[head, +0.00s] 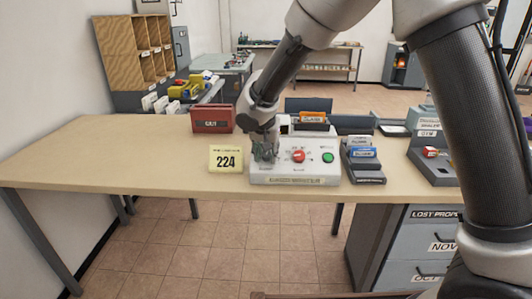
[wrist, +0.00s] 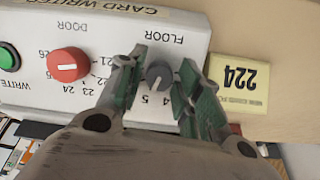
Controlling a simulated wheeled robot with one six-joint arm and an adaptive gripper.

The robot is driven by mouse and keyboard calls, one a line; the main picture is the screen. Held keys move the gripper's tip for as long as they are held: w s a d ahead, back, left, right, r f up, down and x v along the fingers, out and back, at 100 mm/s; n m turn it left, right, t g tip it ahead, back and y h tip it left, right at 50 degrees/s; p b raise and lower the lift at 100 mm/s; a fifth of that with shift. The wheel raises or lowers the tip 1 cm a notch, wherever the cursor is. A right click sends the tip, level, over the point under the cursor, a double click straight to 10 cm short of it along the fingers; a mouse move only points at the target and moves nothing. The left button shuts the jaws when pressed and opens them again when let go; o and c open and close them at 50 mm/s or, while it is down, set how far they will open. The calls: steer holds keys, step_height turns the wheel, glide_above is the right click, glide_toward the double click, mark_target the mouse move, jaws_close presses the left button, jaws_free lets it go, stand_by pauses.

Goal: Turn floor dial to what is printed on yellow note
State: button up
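The yellow note (head: 226,158) with a large "224" stands on the table left of the card writer (head: 295,178). In the wrist view the note (wrist: 239,84) appears upside down, its small print unreadable. The grey floor dial (wrist: 159,74) sits below the "FLOOR" label, with 4 and 5 readable beside it; other numbers are hidden by my fingers. I cannot tell its pointer setting clearly. My gripper (wrist: 161,66) is open, one green-padded finger on each side of the dial, with small gaps showing. In the head view my gripper (head: 265,152) covers the dial.
The red door dial (head: 298,156) and green write button (head: 328,157) are to the right of my gripper on the same panel. A card rack (head: 364,166) stands right of the writer. A red box (head: 212,119) is behind the note. The left tabletop is clear.

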steer(key=c, duration=0.5)
steer(key=n+h, duration=0.1)
steer(key=n, duration=0.4)
steer(key=n+t+h, duration=0.1)
steer(key=n, duration=0.4)
steer(key=shift+s+n, duration=0.1)
steer(key=shift+n, duration=0.2)
steer(key=n+t, duration=0.1)
steer(key=n, duration=0.5)
steer(key=shift+f, duration=0.1)
steer(key=n+t, duration=0.1)
steer(key=n, duration=0.5)
steer(key=shift+s, duration=0.1)
steer(key=shift+n, duration=0.5)
